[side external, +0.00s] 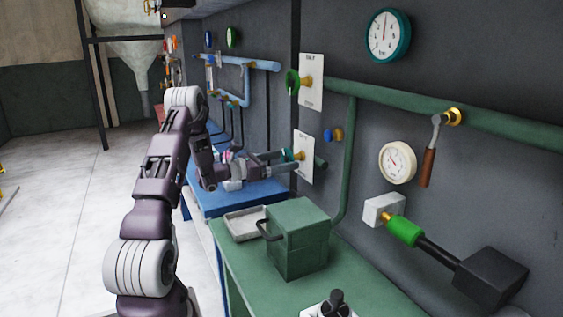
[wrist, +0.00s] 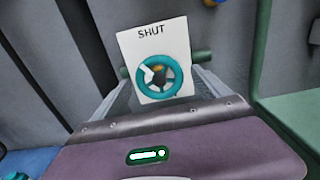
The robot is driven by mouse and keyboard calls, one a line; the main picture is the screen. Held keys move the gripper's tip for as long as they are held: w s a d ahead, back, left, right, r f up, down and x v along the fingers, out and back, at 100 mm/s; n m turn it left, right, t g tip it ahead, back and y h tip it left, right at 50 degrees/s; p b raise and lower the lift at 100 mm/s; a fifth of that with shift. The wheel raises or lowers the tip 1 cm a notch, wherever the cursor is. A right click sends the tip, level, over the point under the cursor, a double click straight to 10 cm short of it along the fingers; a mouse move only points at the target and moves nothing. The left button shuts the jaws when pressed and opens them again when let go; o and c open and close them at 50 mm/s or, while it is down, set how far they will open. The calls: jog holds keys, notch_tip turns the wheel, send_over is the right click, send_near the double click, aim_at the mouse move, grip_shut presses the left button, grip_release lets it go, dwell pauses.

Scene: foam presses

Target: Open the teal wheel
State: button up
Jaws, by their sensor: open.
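My gripper (wrist: 162,82) is open and empty, pointing at the wall. Its fingers reach toward the left and right sides of the wheel. I cannot tell whether they touch the rim.
A green wheel (side external: 292,83) on another plate is above. A green box (side external: 298,240) and a grey tray (side external: 245,224) stand on the green bench (side external: 345,285).

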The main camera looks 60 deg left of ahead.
jog(key=shift+c, duration=0.3)
jog(key=c, duration=1.3)
jog(key=n, duration=0.5)
jog(key=shift+n, duration=0.3)
jog(key=n, duration=0.5)
jog(key=shift+d, duration=0.1)
jog(key=shift+n, duration=0.3)
jog(key=shift+s, duration=0.1)
jog(key=o, duration=1.4)
jog(key=shift+c, duration=0.2)
